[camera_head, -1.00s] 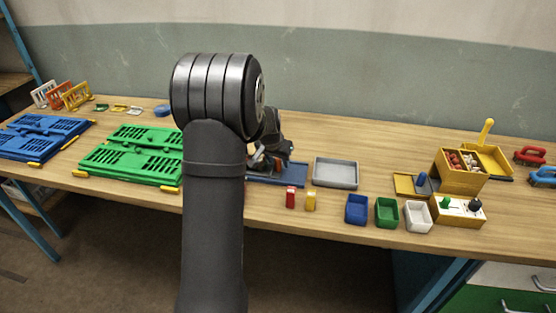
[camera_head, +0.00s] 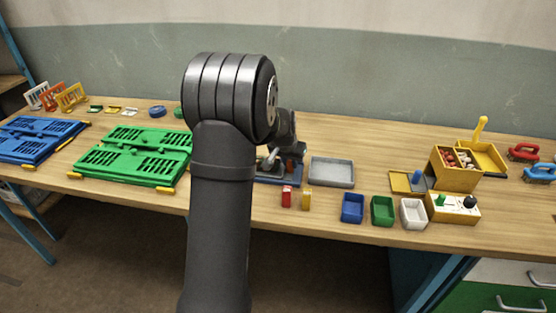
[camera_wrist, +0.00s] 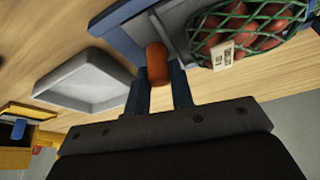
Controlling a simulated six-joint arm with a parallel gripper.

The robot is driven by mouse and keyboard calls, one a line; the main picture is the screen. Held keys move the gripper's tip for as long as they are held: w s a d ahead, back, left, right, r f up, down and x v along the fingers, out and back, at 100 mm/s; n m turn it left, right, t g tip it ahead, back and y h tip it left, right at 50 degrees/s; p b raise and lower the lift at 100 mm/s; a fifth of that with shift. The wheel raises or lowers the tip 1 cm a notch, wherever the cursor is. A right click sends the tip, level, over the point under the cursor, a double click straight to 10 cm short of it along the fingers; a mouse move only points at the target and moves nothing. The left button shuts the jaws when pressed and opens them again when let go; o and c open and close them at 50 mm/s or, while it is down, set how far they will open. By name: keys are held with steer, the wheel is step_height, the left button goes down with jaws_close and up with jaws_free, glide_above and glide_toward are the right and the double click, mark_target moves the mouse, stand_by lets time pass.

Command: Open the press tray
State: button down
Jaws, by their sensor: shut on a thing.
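My gripper (camera_wrist: 158,88) is shut on an orange-brown handle (camera_wrist: 157,65), which stands between its fingers in the wrist view. Beside the handle are a blue frame (camera_wrist: 118,20) and a grey plate edge (camera_wrist: 168,37), which seem to belong to the press. A green net sack (camera_wrist: 240,35) of reddish-brown round things with a pale tag lies right of the handle. In the head view the blue press base (camera_head: 277,181) shows only partly beside my arm. My gripper is mostly hidden there, and how far the tray is open cannot be told.
A shallow grey tray (camera_head: 332,172) stands close right of the press. Red (camera_head: 287,196) and yellow (camera_head: 306,199) blocks stand in front. Blue, green and white bins line the front edge. A green slotted panel (camera_head: 135,155) lies left. The table behind the grey tray is clear.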

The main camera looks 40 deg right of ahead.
steer(key=shift+s+d, duration=0.25)
steer(key=c, duration=1.3)
jaws_free()
steer(key=shift+o, duration=0.2)
steer(key=v, duration=1.7)
steer(key=shift+r, duration=0.2)
steer(key=shift+a, duration=0.1)
steer(key=x, duration=1.7)
steer(key=shift+f, duration=0.2)
